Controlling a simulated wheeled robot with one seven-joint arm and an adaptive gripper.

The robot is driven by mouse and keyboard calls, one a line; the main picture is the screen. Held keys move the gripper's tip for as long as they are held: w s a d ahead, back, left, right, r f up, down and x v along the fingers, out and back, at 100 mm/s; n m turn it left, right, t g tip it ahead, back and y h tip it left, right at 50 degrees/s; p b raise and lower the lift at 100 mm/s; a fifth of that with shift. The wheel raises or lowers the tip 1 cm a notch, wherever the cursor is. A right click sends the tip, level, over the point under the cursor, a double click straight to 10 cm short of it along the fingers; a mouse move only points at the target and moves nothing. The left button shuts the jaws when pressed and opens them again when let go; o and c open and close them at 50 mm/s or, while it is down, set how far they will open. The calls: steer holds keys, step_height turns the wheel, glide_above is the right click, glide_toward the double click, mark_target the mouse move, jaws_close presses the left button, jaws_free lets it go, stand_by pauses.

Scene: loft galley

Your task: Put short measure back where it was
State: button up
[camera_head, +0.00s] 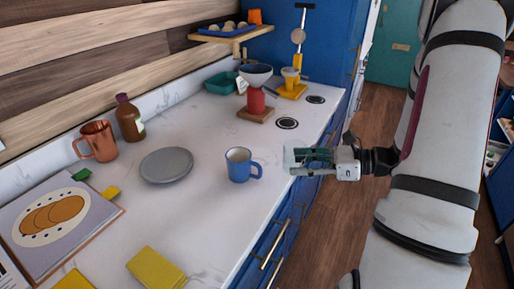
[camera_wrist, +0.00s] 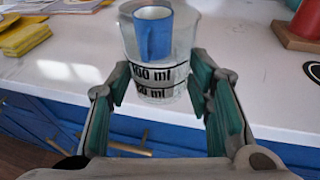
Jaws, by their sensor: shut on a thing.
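The short measure (camera_wrist: 178,93) is a clear beaker with black ml markings. It is upright between the green-padded fingers of my gripper (camera_wrist: 160,86), which is shut on it. In the head view the measure (camera_head: 293,159) is faint and see-through at the tips of my gripper (camera_head: 308,157), by the counter's front edge. I cannot tell whether its base touches the counter. A blue mug (camera_head: 239,167) stands to its left; in the wrist view the mug (camera_wrist: 153,32) shows behind and through the measure.
On the white counter (camera_head: 215,210) are a grey plate (camera_head: 166,165), copper mug (camera_head: 97,141), brown bottle (camera_head: 129,118), yellow cloth (camera_head: 155,268) and picture book (camera_head: 55,218). A red grinder-like item (camera_head: 255,101), green tub (camera_head: 220,83) and yellow stand (camera_head: 291,88) are at the back. Two black-ringed discs (camera_head: 287,124) lie right.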

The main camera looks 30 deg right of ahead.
glide_above(271, 153)
steer(key=shift+s+f, duration=0.4)
steer(key=shift+f, duration=0.35)
steer(key=shift+w, duration=0.6)
step_height(271, 153, down, 3)
steer(key=shift+s+r+p, duration=0.1)
steer(key=shift+s+p, duration=0.05)
steer(key=shift+p, duration=0.15)
steer(key=shift+f, duration=0.35)
steer(key=shift+f, duration=0.1)
